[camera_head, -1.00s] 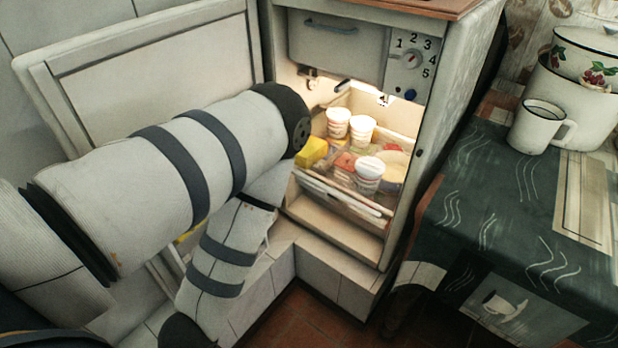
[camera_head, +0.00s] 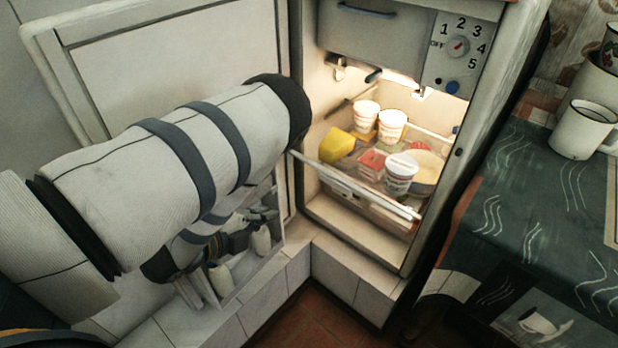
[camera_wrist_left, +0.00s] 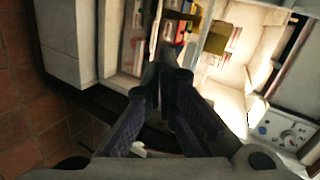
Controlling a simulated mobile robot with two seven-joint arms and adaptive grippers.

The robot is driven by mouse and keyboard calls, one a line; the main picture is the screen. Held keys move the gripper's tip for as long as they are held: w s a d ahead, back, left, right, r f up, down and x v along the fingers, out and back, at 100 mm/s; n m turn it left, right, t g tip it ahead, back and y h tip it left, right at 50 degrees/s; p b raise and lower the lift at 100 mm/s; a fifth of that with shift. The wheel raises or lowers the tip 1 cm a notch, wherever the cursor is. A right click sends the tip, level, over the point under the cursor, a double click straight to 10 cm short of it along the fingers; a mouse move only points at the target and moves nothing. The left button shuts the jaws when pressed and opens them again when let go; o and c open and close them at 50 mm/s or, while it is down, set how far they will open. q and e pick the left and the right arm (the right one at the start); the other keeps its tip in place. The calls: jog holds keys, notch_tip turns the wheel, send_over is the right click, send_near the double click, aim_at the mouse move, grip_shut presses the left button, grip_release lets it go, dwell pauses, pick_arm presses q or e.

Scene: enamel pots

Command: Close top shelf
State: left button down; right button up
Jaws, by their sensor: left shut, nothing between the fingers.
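The fridge (camera_head: 425,225) stands open and lit. Its upper shelf (camera_head: 345,180) carries food, and its pale front bar crosses the opening, seeming to stick out a little past the frame. My left gripper (camera_head: 265,214) is beside the open fridge door, left of the shelf, partly hidden behind my left arm in the head view. In the left wrist view my left gripper (camera_wrist_left: 166,75) is shut and empty, its fingertips near the shelf area. I cannot tell whether they touch anything. My right gripper is not in view.
White tubs (camera_head: 392,125), a yellow block (camera_head: 337,146) and a bowl (camera_head: 427,172) stand on the shelf. The open door (camera_head: 190,65) holds bottles (camera_head: 262,240) at left. A cloth-covered table (camera_head: 540,210) with a mug (camera_head: 583,130) stands at right.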

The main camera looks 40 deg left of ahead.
pick_arm(q)
notch_tip(320, 180, up, 3)
jog(key=w+m+t+h, duration=0.1)
jog(key=w+m+t, duration=0.1)
jog(key=m, duration=0.1)
jog(key=b, duration=0.2)
send_near(321, 172)
jog(key=x, duration=0.5)
jog(key=shift+w+f, duration=0.1)
jog(key=shift+w, duration=0.65)
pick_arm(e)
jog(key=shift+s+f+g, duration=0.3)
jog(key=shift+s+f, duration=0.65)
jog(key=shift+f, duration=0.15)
pick_arm(q)
jog(key=shift+w+d, duration=0.1)
